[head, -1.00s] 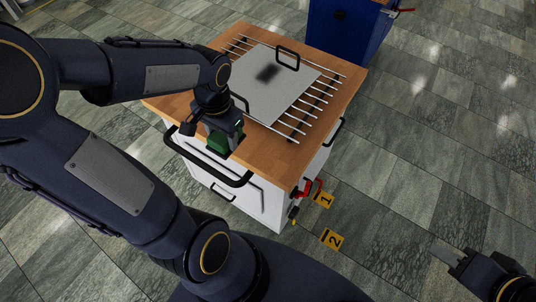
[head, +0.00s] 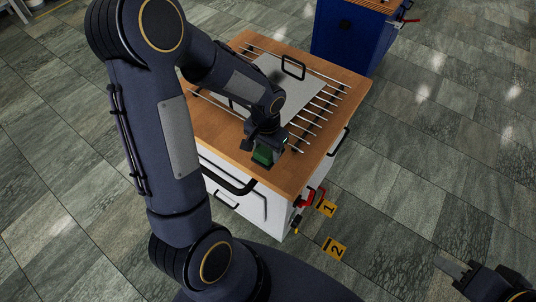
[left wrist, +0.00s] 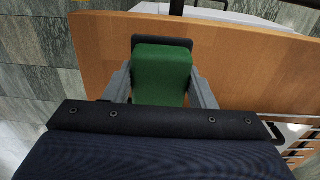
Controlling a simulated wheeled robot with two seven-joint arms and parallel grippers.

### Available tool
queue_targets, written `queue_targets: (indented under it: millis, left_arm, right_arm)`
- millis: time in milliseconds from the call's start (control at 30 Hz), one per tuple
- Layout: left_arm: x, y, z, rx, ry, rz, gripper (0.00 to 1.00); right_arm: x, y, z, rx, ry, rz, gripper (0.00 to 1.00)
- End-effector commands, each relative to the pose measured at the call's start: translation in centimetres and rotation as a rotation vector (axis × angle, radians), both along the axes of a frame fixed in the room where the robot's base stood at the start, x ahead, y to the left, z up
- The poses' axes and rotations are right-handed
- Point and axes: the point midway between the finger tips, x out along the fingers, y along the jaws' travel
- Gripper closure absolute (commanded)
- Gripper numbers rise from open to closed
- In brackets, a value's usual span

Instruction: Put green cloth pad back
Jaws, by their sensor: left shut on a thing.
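The green cloth pad (head: 264,154) is held in my left gripper (head: 266,160) at the front edge of the wooden top in the head view. In the left wrist view the pad (left wrist: 162,72) sits between the two grey fingers of my left gripper (left wrist: 162,85), with a dark plate at its far end. The wooden top (left wrist: 240,60) lies behind it there. I cannot tell whether the pad touches the top. My right gripper (head: 455,267) is at the lower right of the head view, away from the cabinet; its finger gap is unclear.
The white cabinet (head: 265,212) has a wooden top (head: 222,135) with a rod rack (head: 329,104) and a grey plate (head: 296,95) with black handles. A blue cabinet (head: 347,38) stands behind. Yellow tags 1 (head: 327,208) and 2 (head: 335,249) mark the right side. Floor is clear at right.

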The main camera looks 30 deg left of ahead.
Motion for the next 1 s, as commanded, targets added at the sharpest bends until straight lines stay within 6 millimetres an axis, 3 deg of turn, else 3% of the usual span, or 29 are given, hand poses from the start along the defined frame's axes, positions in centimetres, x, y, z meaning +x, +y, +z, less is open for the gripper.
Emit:
queue_targets:
  millis: [300,700,733,900,1000]
  left_arm:
    - [0.5,-0.3,-3.6,0.001,0.001,-0.002,0.74]
    - [0.5,-0.3,-4.2,0.001,-0.001,-0.001,0.74]
    - [0.5,-0.3,-4.2,0.001,0.0,-0.001,0.48]
    - [0.5,-0.3,-4.1,0.0,0.0,-0.001,0.28]
    - [0.5,-0.3,-4.1,0.0,0.0,-0.001,0.28]
  right_arm:
    - [0.0,0.0,0.0,0.0,0.0,0.0,0.64]
    - [0.0,0.0,-0.5,0.0,0.0,0.0,0.64]
    - [0.0,0.0,-0.5,0.0,0.0,0.0,0.64]
    - [0.0,0.0,-0.4,0.0,0.0,0.0,0.64]
    - [0.0,0.0,-0.3,0.0,0.0,0.0,0.64]
